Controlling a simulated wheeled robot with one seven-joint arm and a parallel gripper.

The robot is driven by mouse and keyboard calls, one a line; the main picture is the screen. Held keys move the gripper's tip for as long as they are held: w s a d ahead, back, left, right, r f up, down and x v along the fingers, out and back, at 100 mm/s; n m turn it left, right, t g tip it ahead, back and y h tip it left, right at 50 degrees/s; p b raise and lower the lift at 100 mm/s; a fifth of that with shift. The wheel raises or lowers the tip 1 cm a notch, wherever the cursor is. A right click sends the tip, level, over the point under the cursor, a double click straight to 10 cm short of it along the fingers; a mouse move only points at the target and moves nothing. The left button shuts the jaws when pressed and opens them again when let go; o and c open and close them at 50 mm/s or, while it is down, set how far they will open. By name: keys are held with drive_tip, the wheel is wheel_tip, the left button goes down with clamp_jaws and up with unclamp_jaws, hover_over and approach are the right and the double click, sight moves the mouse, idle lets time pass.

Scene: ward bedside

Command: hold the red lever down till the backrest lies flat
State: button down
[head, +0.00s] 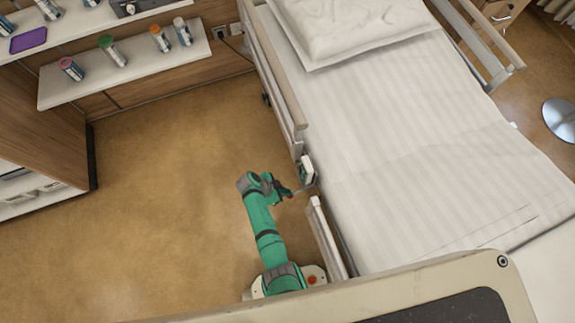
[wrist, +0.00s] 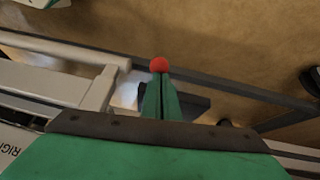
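The red knob of the lever (wrist: 159,64) shows in the wrist view, right at the tips of my gripper (wrist: 160,80). My gripper's green fingers are together, pointing at the knob; I cannot tell whether they touch it or press on it. In the head view my gripper (head: 289,191) is at the bed's left side, beside a small white and green box (head: 306,168) on the bed frame. The lever cannot be made out there. The bed's backrest section (head: 340,95) lies under the striped white sheet, with a pillow (head: 350,25) at its head end; its tilt is hard to judge from above.
Side rails (head: 276,75) run along the bed's left edge, close to my arm. A wall shelf (head: 130,65) with several bottles is at upper left. The brown floor (head: 160,180) left of the bed is clear. A round metal base (head: 560,118) stands at right.

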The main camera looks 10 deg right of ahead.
drive_tip(key=shift+s+d+f, duration=0.15)
drive_tip(key=shift+s+f, duration=0.05)
drive_tip(key=shift+s, duration=0.25)
drive_tip(key=v, duration=1)
drive_tip(key=shift+w+a, duration=0.4)
drive_tip(key=shift+a, duration=0.1)
drive_tip(key=shift+w, duration=0.15)
